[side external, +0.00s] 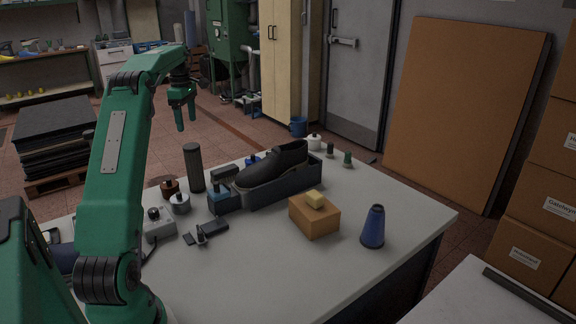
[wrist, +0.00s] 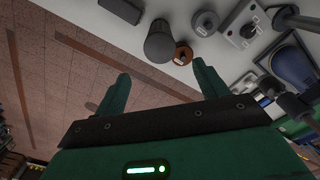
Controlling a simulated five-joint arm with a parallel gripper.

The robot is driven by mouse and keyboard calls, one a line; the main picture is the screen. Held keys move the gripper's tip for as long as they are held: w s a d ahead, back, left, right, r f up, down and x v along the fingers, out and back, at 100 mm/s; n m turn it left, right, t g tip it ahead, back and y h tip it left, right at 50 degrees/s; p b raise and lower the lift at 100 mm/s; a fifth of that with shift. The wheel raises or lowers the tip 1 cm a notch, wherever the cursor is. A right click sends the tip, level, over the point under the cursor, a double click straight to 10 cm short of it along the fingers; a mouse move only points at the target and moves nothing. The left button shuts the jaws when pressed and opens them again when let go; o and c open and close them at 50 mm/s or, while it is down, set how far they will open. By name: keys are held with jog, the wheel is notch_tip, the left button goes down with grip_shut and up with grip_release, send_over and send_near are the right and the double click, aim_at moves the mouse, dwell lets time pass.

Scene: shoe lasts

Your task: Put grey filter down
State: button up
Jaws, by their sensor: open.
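The grey filter, a dark grey cylinder (side external: 194,168), stands upright on the table (side external: 300,275) near its far left edge. It also shows in the wrist view (wrist: 159,44), ahead of the fingertips and between their lines. My gripper (side external: 184,112) is raised above the table, higher than the filter and apart from it. In the wrist view my gripper (wrist: 160,80) has its two green fingers spread with nothing between them.
A red-brown round pot (side external: 170,187) and a grey one (side external: 180,203) stand close to the filter. A black shoe (side external: 272,166) sits in a dark tray to the right. An orange-brown box (side external: 314,218) and a blue cone (side external: 373,228) stand farther right. The front tabletop is clear.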

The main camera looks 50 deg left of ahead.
jog(key=w+d+r+m+t, duration=0.1)
jog(key=d+r+m, duration=0.25)
jog(key=d, duration=0.65)
jog(key=w+d+r+m+t+y, duration=0.1)
jog(key=d+r+m, duration=0.1)
jog(key=d+m, duration=0.5)
jog(key=w+d+r+m, duration=0.2)
jog(key=d+r+m, duration=0.1)
jog(key=d, duration=0.9)
jog(key=s+d+f+m+t, duration=0.1)
jog(key=s+d+f+m, duration=0.2)
jog(key=s+d+m, duration=0.3)
jog(key=s+d+f+m+t+h, duration=0.1)
jog(key=s+d+f+m, duration=0.3)
jog(key=d, duration=0.9)
jog(key=s+m+t, duration=0.1)
jog(key=s+m, duration=0.2)
jog(key=s, duration=0.2)
jog(key=shift+d+f+t, duration=0.3)
jog(key=shift+d, duration=0.05)
